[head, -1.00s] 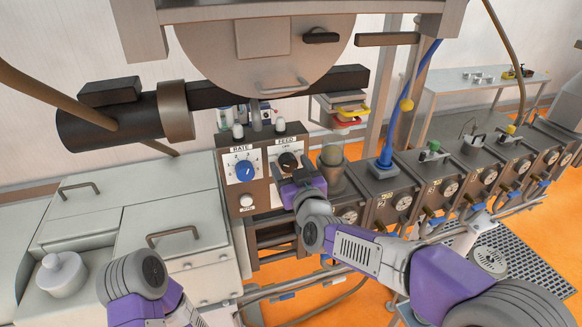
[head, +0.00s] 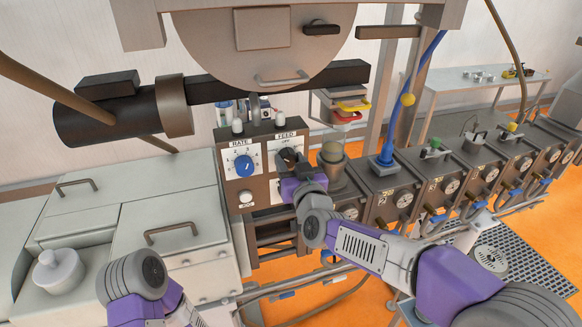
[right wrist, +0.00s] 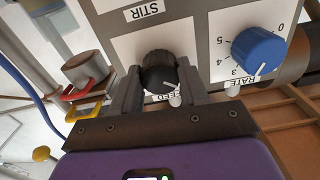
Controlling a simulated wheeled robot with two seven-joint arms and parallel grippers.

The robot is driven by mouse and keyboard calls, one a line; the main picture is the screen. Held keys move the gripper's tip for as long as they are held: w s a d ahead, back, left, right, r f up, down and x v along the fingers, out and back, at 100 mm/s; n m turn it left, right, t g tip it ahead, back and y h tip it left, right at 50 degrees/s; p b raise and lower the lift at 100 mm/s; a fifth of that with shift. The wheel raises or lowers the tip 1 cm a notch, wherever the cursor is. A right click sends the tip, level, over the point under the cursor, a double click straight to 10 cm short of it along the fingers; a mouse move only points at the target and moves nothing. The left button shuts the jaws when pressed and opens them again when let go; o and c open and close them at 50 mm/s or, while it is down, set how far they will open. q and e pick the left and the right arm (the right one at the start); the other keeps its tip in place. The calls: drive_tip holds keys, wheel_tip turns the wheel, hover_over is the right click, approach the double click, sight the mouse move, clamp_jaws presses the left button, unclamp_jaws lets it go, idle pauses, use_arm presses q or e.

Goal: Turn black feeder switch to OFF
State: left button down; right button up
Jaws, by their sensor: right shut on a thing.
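The black feeder switch (head: 288,156) is a round knob under the FEED label on the dark control panel (head: 262,199). In the right wrist view the black switch (right wrist: 159,70) sits between the two dark fingers, with a white pointer mark on it. My right gripper (head: 290,165) is shut on it, with the fingers on either side; they also show in the right wrist view (right wrist: 158,82). In the head view the gripper partly hides the knob and its lower markings. My left arm shows at the bottom left, but its gripper is not visible.
A blue RATE dial (head: 244,166) is left of the switch, with a white button (head: 245,196) below it. White cabinets (head: 165,230) are left.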

drive_tip(key=m+b, duration=0.2)
drive_tip(key=shift+f+m, duration=0.1)
drive_tip(key=shift+m, duration=0.2)
drive_tip(key=m+b, duration=0.2)
drive_tip(key=shift+m, duration=0.4)
drive_tip(key=m+b, duration=0.2)
drive_tip(key=m, duration=0.2)
drive_tip(key=shift+m, duration=0.3)
drive_tip(key=o, duration=1.1)
drive_tip(key=shift+c, duration=0.2)
drive_tip(key=shift+s+b, duration=0.1)
drive_tip(key=shift+b, duration=0.2)
drive_tip(key=v, duration=0.7)
drive_tip(key=shift+s, duration=0.2)
drive_tip(key=shift+d, duration=0.1)
